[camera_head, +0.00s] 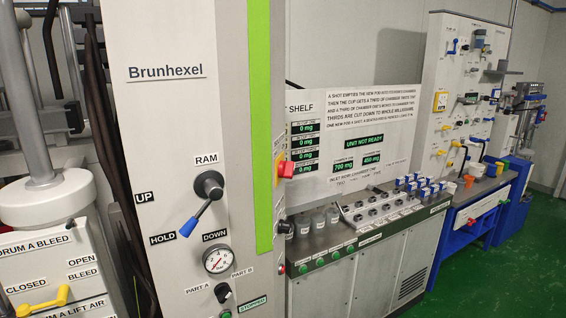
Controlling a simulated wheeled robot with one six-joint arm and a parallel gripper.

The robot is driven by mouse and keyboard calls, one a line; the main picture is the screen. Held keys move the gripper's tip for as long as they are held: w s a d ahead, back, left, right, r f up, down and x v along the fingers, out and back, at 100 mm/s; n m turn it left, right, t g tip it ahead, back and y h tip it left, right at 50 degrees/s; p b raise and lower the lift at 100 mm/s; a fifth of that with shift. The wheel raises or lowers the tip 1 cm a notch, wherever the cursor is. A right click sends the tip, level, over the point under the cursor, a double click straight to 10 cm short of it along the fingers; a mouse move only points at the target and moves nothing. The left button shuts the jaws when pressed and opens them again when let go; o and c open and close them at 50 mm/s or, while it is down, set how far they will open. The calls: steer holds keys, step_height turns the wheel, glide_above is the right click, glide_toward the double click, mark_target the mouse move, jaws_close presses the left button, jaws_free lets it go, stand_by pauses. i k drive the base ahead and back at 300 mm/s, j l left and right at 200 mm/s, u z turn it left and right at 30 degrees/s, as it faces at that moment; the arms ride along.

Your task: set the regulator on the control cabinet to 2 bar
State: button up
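The control cabinet (165,110) is the pale grey column marked Brunhexel, with a green stripe down its right side. A round white gauge (217,260) sits low on its front; its reading is too small to tell. Below it is a black selector knob (222,292) between labels PART A and PART B. A RAM lever (205,200) with a blue handle points down and left, towards the HOLD label. I see no knob labelled as a regulator; the cabinet's lower part is cut off by the frame. My gripper is not in view.
A white drum unit (50,265) with a yellow lever (45,302) stands at left. A red emergency button (286,169) juts from the cabinet's right side. A bench with jars and cups (370,215) runs right. Green floor (480,275) is clear at lower right.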

mark_target(284, 228)
steer(key=j, duration=0.25)
steer(key=i+j+z, duration=0.15)
steer(key=i, duration=0.9)
steer(key=l, duration=0.1)
